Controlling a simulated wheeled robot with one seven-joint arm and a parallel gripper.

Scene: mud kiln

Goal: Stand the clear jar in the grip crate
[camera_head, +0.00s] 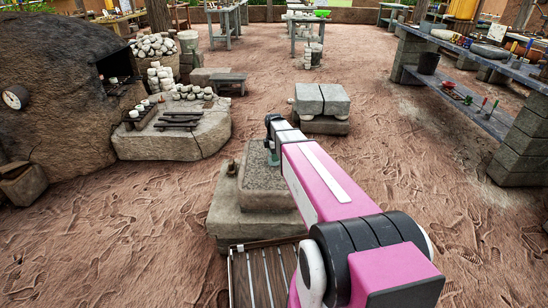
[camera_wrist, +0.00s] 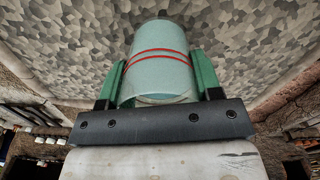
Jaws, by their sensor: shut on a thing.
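The jar (camera_wrist: 160,62) is a pale blue-green, see-through cylinder with two red bands. In the wrist view it sits between the two green fingers of my gripper (camera_wrist: 158,80), which is shut on it. In the head view my gripper (camera_head: 273,153) is over the grey stone block (camera_head: 262,176), with its fingers pointing down and the jar mostly hidden. I cannot tell whether the jar touches the stone. A slatted wooden piece with a pale rim (camera_head: 236,282) shows at the bottom, partly hidden by my arm; it may be the grip crate, but I cannot tell.
A lower stone step (camera_head: 228,218) surrounds the block's left and front. A low slab (camera_head: 320,99) stands behind it. A stone hearth with pots (camera_head: 175,140) and a mud kiln (camera_head: 60,90) are at left. A long shelf bench (camera_head: 480,95) is at right. Sandy ground between is open.

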